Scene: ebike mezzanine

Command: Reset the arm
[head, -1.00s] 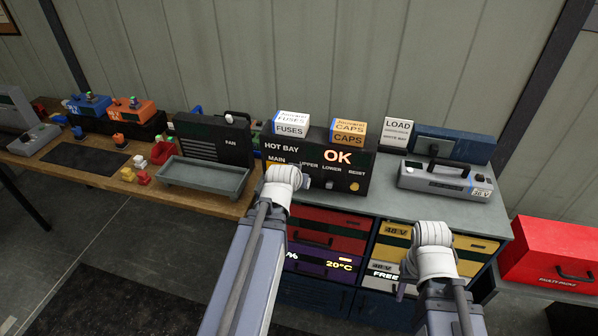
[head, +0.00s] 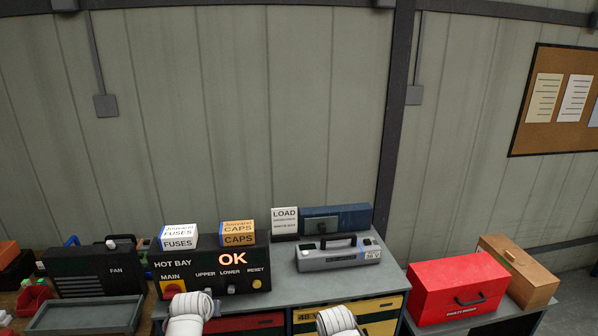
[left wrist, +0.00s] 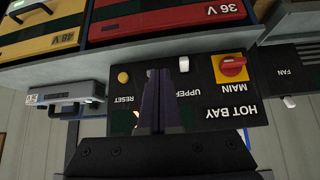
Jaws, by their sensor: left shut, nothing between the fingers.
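The black HOT BAY panel (head: 212,276) stands on the bench with OK lit in orange. It has a MAIN switch on yellow, UPPER and LOWER switches and a yellow RESET button (head: 257,283). In the left wrist view, which is upside down, the panel (left wrist: 215,98) shows its red MAIN knob (left wrist: 232,66) and RESET button (left wrist: 123,77). My left gripper (left wrist: 160,75) is shut and empty in front of the panel, hiding part of it around LOWER. In the head view only white wrist parts of both arms show at the bottom edge; the right fingers are out of view.
FUSES (head: 179,237) and CAPS (head: 238,233) boxes sit on the panel. A grey battery case (head: 340,258), LOAD sign (head: 284,222) and blue box (head: 337,218) stand right. Beyond are a red toolbox (head: 458,290) and wooden box (head: 518,270). A grey tray (head: 87,316) lies left.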

